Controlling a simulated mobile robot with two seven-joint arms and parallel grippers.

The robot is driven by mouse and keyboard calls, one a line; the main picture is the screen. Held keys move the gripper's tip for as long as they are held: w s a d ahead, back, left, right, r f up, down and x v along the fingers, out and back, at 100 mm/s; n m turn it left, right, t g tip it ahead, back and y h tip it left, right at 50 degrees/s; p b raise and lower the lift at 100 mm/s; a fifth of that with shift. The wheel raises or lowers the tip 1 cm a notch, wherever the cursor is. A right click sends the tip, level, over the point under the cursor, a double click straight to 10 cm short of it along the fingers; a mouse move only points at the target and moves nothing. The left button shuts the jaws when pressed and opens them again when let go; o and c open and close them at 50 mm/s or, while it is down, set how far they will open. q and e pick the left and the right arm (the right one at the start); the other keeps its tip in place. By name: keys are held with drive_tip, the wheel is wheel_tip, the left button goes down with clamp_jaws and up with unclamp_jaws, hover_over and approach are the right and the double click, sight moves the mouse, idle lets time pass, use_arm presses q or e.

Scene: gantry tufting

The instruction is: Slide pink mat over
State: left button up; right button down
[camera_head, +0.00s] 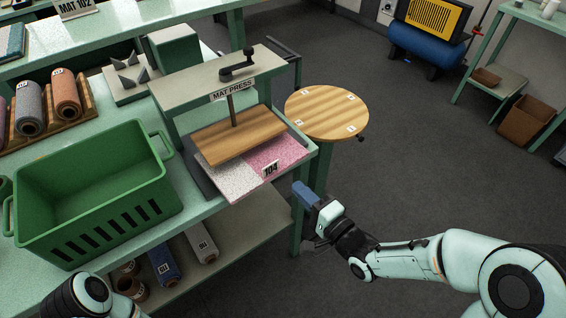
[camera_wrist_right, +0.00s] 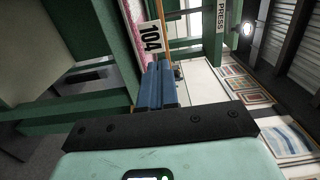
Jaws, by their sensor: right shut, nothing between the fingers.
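The pink mat (camera_head: 280,151) lies on the bed of the mat press, partly under its wooden plate (camera_head: 240,134). A tag reading 104 (camera_head: 271,169) hangs at its front edge. A speckled white mat (camera_head: 229,177) lies beside it on the left. My right gripper (camera_head: 304,193) is shut and empty, just in front of and right of the tag, apart from the mat in the head view. In the right wrist view, its blue fingers (camera_wrist_right: 157,86) are together close to the 104 tag (camera_wrist_right: 151,37) and the pink mat edge (camera_wrist_right: 133,25). My left gripper is out of view.
A green crate (camera_head: 95,190) stands on the bench left of the press. A round wooden table (camera_head: 327,111) stands close behind and right of the press. Rolled mats (camera_head: 203,243) lie on the shelf below. Open floor (camera_head: 420,170) is on the right.

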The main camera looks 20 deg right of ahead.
sight(275, 165)
drive_tip(key=p+x, duration=0.4)
drive_tip(key=x, duration=0.2)
drive_tip(key=shift+w+a+f+p, duration=0.1)
drive_tip(key=shift+w+a+p, duration=0.05)
drive_tip(key=shift+w+p, duration=0.2)
drive_tip(key=shift+w+a, duration=0.15)
drive_tip(key=shift+w, duration=0.3)
drive_tip(key=b+x, duration=0.2)
drive_tip(key=x, duration=0.3)
drive_tip(key=shift+w+a, duration=0.1)
drive_tip(key=shift+w, duration=0.25)
